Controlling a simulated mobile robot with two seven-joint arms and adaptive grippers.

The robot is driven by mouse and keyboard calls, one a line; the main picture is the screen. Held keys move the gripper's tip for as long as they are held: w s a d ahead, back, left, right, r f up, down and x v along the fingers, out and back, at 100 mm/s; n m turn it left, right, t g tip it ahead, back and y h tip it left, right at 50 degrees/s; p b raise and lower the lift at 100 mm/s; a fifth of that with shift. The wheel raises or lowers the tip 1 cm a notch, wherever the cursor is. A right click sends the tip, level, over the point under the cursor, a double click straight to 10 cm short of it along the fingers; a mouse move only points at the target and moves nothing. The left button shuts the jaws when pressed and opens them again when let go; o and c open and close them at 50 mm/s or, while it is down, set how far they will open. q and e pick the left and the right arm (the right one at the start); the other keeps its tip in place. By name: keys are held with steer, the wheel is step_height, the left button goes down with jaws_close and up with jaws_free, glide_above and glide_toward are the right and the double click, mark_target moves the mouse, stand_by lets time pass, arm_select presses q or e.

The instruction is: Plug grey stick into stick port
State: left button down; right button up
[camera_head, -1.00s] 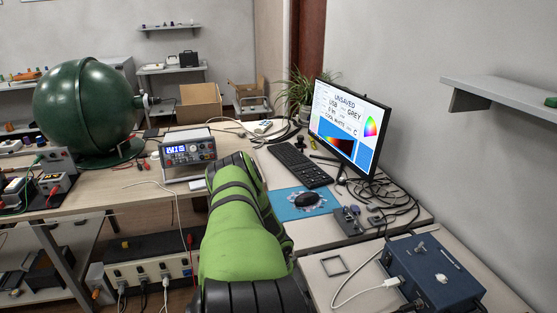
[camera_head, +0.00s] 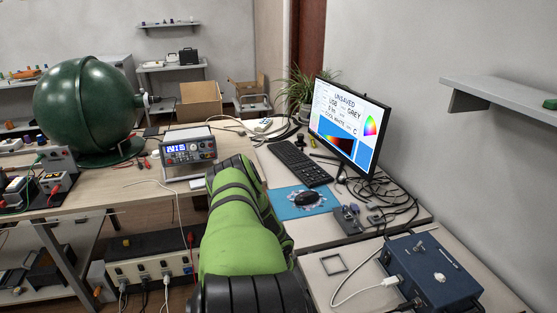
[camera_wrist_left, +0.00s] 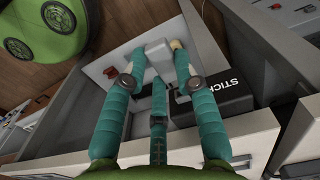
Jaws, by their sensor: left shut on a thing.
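In the left wrist view my left gripper (camera_wrist_left: 160,62) has teal fingers closed around a small pale grey block (camera_wrist_left: 154,52), which looks like the grey stick. The fingers partly cover it, and its far end is hard to make out. A black box (camera_wrist_left: 215,108) with the white word STICK stands just right of the fingers, partly behind the right one. I cannot tell where the port opening is or whether the stick touches anything. In the head view my green arm hides the gripper and the stick. My right gripper is in neither view.
A blue box (camera_head: 432,272) with cables sits front right. A bench instrument (camera_head: 187,150) and a green sphere (camera_head: 85,108) stand to the left.

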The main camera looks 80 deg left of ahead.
arm_select(q)
steer(key=shift+w+a+b, duration=0.1)
steer(key=shift+w+b, duration=0.25)
steer(key=shift+w, duration=0.85)
steer(key=c, duration=0.9)
jaws_free()
steer(key=shift+r, duration=0.15)
step_height(320, 180, up, 12)
steer(key=shift+s+f, duration=0.1)
steer(key=shift+s, duration=0.05)
